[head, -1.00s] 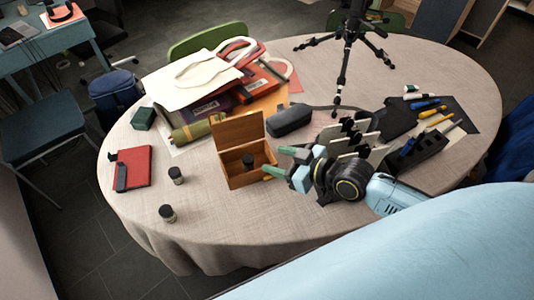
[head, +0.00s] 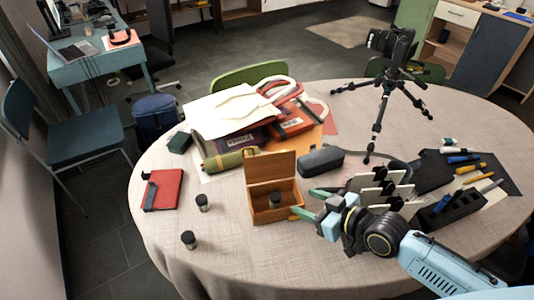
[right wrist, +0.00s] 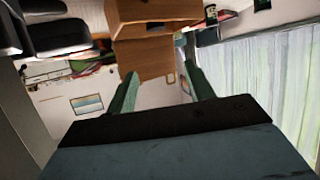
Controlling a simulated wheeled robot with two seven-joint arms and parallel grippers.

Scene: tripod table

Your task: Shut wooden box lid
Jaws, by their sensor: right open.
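The wooden box (head: 262,214) stands on the round table with its lid (head: 270,166) raised upright at the back. A small dark canister (head: 275,200) is inside it. My right gripper (head: 309,202) is open and empty at the box's right side; one fingertip overlaps the box's right edge, and I cannot tell whether it touches. The right wrist view shows the box (right wrist: 160,12) and lid (right wrist: 146,58) beyond the open green fingers (right wrist: 161,84), with nothing between them. My left gripper is not in view.
Two canisters (head: 202,203) (head: 189,240) and a red notebook (head: 167,188) lie left of the box. A green roll (head: 226,160) and dark case (head: 321,159) sit behind it. A card rack (head: 385,190) is close to my right arm. The front tablecloth (head: 250,265) is clear.

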